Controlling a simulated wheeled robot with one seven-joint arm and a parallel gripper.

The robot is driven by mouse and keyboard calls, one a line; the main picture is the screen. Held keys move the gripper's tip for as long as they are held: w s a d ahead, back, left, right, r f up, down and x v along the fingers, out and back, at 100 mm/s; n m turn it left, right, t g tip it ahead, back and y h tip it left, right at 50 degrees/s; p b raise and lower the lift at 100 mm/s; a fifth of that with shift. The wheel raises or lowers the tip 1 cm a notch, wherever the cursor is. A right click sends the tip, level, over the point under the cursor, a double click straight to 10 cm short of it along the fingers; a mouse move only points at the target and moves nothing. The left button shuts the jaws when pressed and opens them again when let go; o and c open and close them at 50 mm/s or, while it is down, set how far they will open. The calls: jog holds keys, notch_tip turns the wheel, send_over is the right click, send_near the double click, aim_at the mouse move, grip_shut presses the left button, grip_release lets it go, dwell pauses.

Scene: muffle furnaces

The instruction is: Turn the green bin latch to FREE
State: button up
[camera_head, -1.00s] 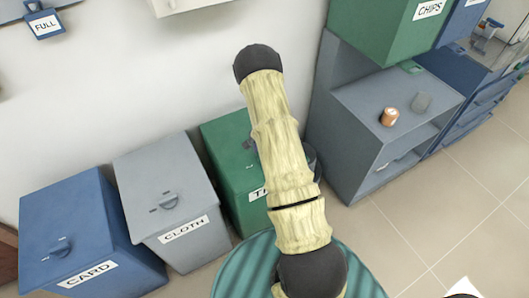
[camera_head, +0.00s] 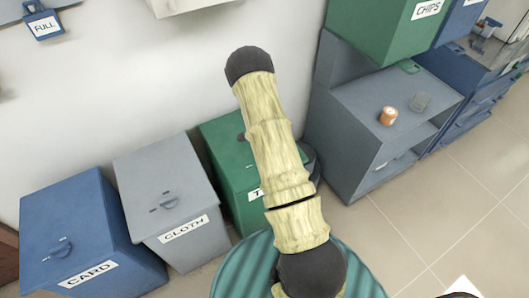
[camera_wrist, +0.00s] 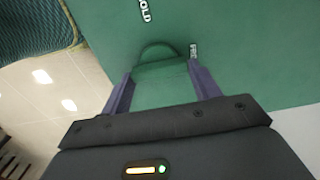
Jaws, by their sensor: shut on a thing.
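The green bin (camera_head: 222,133) stands against the wall in the head view, partly hidden behind my arm. Its lid fills much of the wrist view (camera_wrist: 250,55). The green latch (camera_wrist: 160,72) sits on that lid between my gripper's two purple fingers (camera_wrist: 162,88), which are shut on it. The latch's rounded end points up in the picture. A HOLD label (camera_wrist: 145,10) is above and left of it. A small white label (camera_wrist: 194,51), too small to read surely, is just right of the rounded end. The gripper is hidden by my arm in the head view.
A grey CLOTH bin (camera_head: 165,180) and a blue CARD bin (camera_head: 75,215) stand to the left of the green bin. A grey shelf unit (camera_head: 350,130) with an orange-topped small item (camera_head: 388,116) stands right. Open tiled floor (camera_head: 440,210) lies at lower right.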

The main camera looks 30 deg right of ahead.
jog(key=o, duration=1)
notch_tip(320, 180, up, 18)
jog(key=shift+f, duration=0.25)
dwell(0.4)
jog(key=s+a+r+n+t+p, duration=0.1)
jog(key=s+a+r+n+p, duration=0.1)
jog(key=s+a+r+n, duration=0.3)
jog(key=s+a+r+n+p, duration=0.2)
jog(key=s+a+r+n, duration=0.3)
jog(key=s+r+n, duration=0.1)
jog(key=s+a+r+n+t+p, duration=0.1)
jog(key=s+a+r+n+p, duration=0.1)
jog(key=s+a+r+n, duration=0.3)
jog(key=shift+s+a+r+n+t, duration=0.1)
jog(key=shift+s+r+n, duration=0.15)
jog(key=shift+s, duration=0.25)
jog(key=shift+s+a+r+n+t, duration=0.1)
jog(key=shift+s+a+r+n, duration=0.1)
jog(key=shift+s+n, duration=0.25)
jog(key=shift+s+a+r+n+t, duration=0.1)
jog(key=shift+s+r+n, duration=0.1)
jog(key=shift+s, duration=0.35)
